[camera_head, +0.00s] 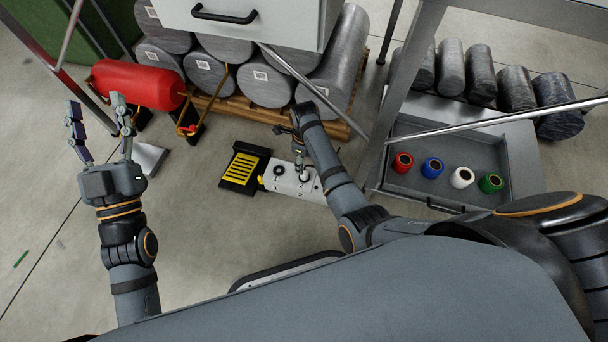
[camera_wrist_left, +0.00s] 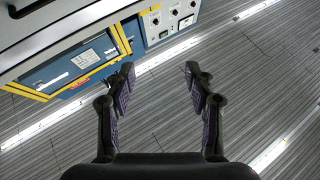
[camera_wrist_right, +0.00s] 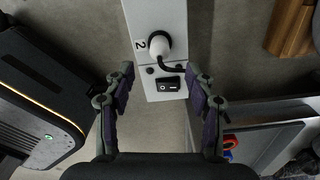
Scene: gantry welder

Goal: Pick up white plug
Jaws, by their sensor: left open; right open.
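The white plug (camera_wrist_right: 158,45) sits in a white panel (camera_wrist_right: 166,16) beside the number 2 in the right wrist view, with a dark cable running from it. The panel (camera_head: 283,185) lies low on the floor side in the head view, where the plug (camera_head: 304,175) shows small beside my right arm. My right gripper (camera_wrist_right: 158,82) is open and empty, with its fingers either side of the panel and short of the plug in that picture. My left gripper (camera_head: 97,118) is open and empty, raised at the left, far from the plug.
A black rocker switch (camera_wrist_right: 167,85) is on the panel below the plug. A black and yellow pedal (camera_head: 243,168) lies left of the panel. An open grey drawer (camera_head: 463,145) with red, blue, white and green spools stands right. A red cylinder (camera_head: 135,84) and wrapped rolls lie behind.

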